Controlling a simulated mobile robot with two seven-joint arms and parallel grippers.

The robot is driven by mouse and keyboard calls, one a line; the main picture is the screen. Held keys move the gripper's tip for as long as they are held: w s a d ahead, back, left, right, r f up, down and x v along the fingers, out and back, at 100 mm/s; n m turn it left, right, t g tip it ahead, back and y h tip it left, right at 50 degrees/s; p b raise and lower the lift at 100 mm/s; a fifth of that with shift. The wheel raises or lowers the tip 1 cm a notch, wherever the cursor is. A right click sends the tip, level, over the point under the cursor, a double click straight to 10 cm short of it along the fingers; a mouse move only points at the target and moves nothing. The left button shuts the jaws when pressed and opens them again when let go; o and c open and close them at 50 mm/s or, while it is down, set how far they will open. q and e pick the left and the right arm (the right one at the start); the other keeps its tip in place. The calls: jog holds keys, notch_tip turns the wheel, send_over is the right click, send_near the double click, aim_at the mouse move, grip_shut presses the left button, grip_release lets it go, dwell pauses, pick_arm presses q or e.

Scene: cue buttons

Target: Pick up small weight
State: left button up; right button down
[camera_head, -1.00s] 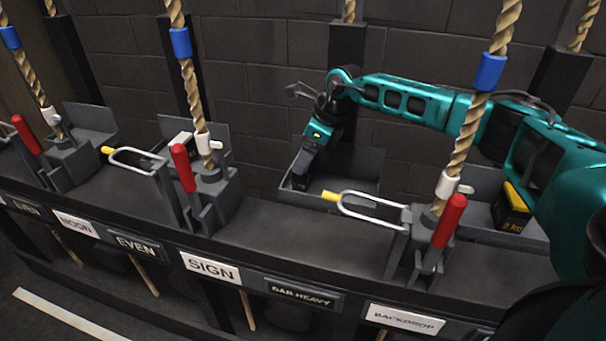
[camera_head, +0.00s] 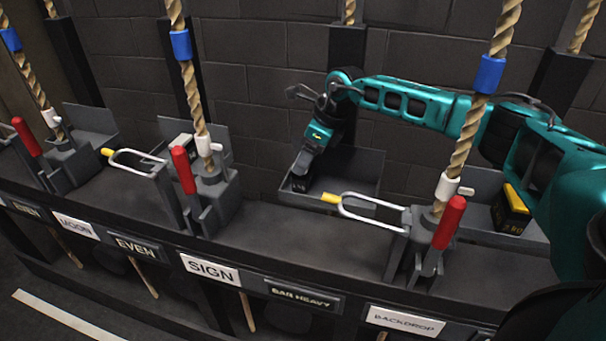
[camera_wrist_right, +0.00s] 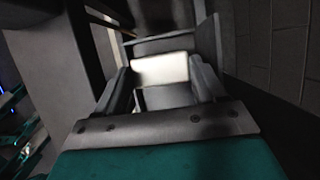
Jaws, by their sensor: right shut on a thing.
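My right gripper (camera_head: 304,172) reaches down from its teal arm into the left end of the middle grey tray (camera_head: 350,190). It is shut on a small dark weight (camera_head: 299,184), whose face shows faint light marks. In the right wrist view the weight (camera_wrist_right: 160,70) shows a pale top between the two fingers (camera_wrist_right: 160,85). The gripper hides much of it in the head view, and I cannot tell whether it still touches the tray floor. My left gripper is not in view.
A yellow-topped weight (camera_head: 511,210) sits in the right tray, and a pale-topped block (camera_head: 182,143) in the left one. Red-handled levers (camera_head: 449,222), silver loops (camera_head: 372,212) and hanging ropes (camera_head: 470,130) stand in front of the trays. A brick wall (camera_head: 260,80) is behind.

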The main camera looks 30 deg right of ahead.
jog(key=shift+w+r, duration=0.1)
jog(key=shift+r, duration=0.1)
pick_arm(q)
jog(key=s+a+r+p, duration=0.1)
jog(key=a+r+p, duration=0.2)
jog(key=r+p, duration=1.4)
jog(key=p, duration=0.4)
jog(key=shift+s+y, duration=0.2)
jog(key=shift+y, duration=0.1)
pick_arm(e)
notch_tip(320, 180, up, 28)
jog(key=shift+r, duration=0.25)
